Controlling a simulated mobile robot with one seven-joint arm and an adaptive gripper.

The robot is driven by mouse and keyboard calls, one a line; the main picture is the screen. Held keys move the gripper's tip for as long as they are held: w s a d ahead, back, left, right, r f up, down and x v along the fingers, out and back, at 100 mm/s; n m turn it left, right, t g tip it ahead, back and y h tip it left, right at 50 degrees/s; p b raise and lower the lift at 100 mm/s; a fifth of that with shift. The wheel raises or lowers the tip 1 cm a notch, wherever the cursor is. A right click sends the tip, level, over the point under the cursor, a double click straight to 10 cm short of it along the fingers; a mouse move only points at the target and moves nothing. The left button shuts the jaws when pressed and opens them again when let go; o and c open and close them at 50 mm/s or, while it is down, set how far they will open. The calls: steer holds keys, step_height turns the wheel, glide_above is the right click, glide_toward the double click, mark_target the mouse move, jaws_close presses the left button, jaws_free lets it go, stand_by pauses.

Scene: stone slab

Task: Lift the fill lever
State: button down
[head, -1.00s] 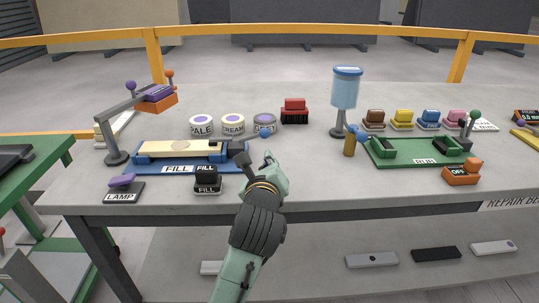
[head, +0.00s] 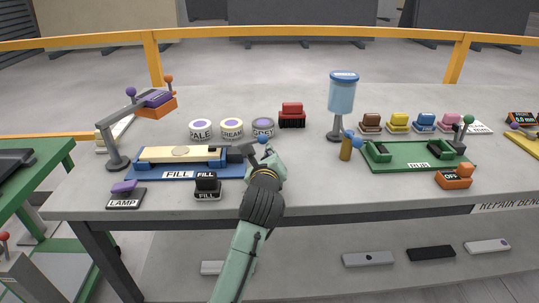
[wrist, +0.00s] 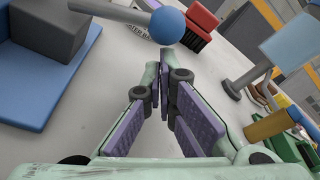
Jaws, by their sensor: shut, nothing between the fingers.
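The fill lever is a grey rod (wrist: 112,11) ending in a blue ball knob (head: 263,139). It reaches out to the right from a dark block (head: 240,154) at the right end of the blue FILL station (head: 145,173). My gripper (head: 272,158) is shut and empty, just to the near right of the knob. In the wrist view the knob (wrist: 167,25) is just beyond my closed fingertips (wrist: 164,62). I cannot tell whether they touch it.
A black FILL button (head: 208,187) and a purple LAMP switch (head: 124,189) are near the front edge. Paint tins (head: 232,128) and a red brush block (head: 292,115) are behind. A blue-topped dispenser (head: 341,98) and green RUN station (head: 415,155) are to the right.

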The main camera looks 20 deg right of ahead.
mark_target(265, 136)
steer(key=shift+r+n+h, duration=0.3)
steer(key=shift+r+n, duration=0.25)
steer(key=shift+n, duration=0.05)
steer(key=shift+r+n+b, duration=0.4)
steer(key=shift+r+n, duration=0.35)
steer(key=shift+n, duration=0.05)
steer(key=r+n, duration=0.1)
steer(key=n, duration=0.1)
steer(key=a+r+n+h+b, duration=0.1)
steer(key=r+n, duration=0.1)
steer(key=shift+w+a+h, duration=0.1)
steer(key=shift+w+h, duration=0.05)
steer(key=shift+h, duration=0.15)
steer(key=shift+w+a+r+n+t+h+b, duration=0.1)
steer(key=shift+w+a+r+n+t+b, duration=0.2)
steer(key=shift+a+r+n, duration=0.65)
steer(key=shift+w+a+r+n+t+h+b, duration=0.1)
steer(key=shift+a+r+n+t+b, duration=0.25)
steer(key=shift+n, duration=1.15)
steer(key=shift+w+a+r+n+t+h+b, duration=0.15)
steer(key=shift+a+r+n+t, duration=0.45)
steer(key=shift+n, duration=0.65)
steer(key=shift+a+f, duration=0.1)
steer(key=shift+a, duration=0.1)
